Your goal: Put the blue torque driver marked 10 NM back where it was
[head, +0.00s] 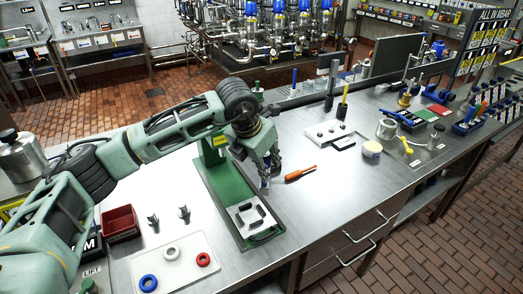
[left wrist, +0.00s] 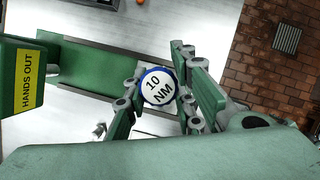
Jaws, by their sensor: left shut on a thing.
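The torque driver (left wrist: 158,88) shows end-on in the left wrist view, a round white cap with a blue rim marked 10 NM. My left gripper (left wrist: 160,92) is shut on it, with a finger on each side. In the head view my left gripper (head: 266,174) points down over the steel bench, beside the green fixture (head: 215,180). Most of the driver is hidden by the fingers there. My right gripper is in neither view.
An orange-handled tool (head: 300,173) lies just right of my gripper. A metal block (head: 250,214) sits on the fixture's front end. A white mat (head: 178,272) with rings and a red bin (head: 121,223) are front left. Blue racks (head: 467,127) stand at the right.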

